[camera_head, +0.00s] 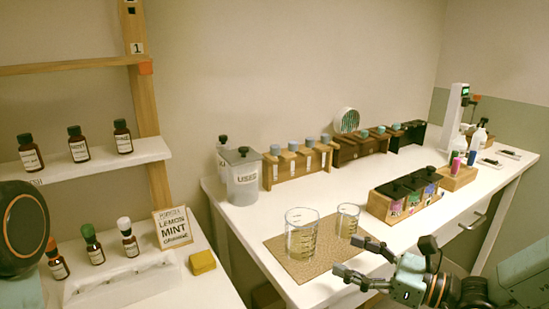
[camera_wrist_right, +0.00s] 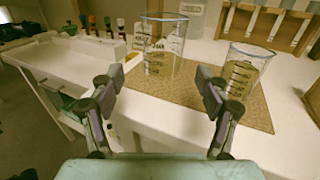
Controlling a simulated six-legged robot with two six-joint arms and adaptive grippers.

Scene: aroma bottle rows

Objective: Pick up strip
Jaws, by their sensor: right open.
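No loose strip can be made out for certain. Small pale upright pieces show in the front of the light wooden rack (camera_head: 287,182) in the head view, too small to tell if they are strips. My right gripper (camera_head: 358,261) is open and empty at the table's front edge, beside the brown mat (camera_head: 290,268). In the right wrist view its fingers (camera_wrist_right: 158,95) are spread wide, with the large beaker (camera_wrist_right: 163,50) beyond them. The small beaker (camera_wrist_right: 240,74) stands to the right on the mat. My left gripper is not in view.
A lidded jar labelled USED (camera_head: 242,180) stands left of the rack. A box of dark-topped packets (camera_head: 405,198) sits right of the mat. Dark wooden racks (camera_head: 362,148) line the back. A side table at left holds bottles, a sign (camera_head: 173,228) and a yellow block (camera_head: 202,262).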

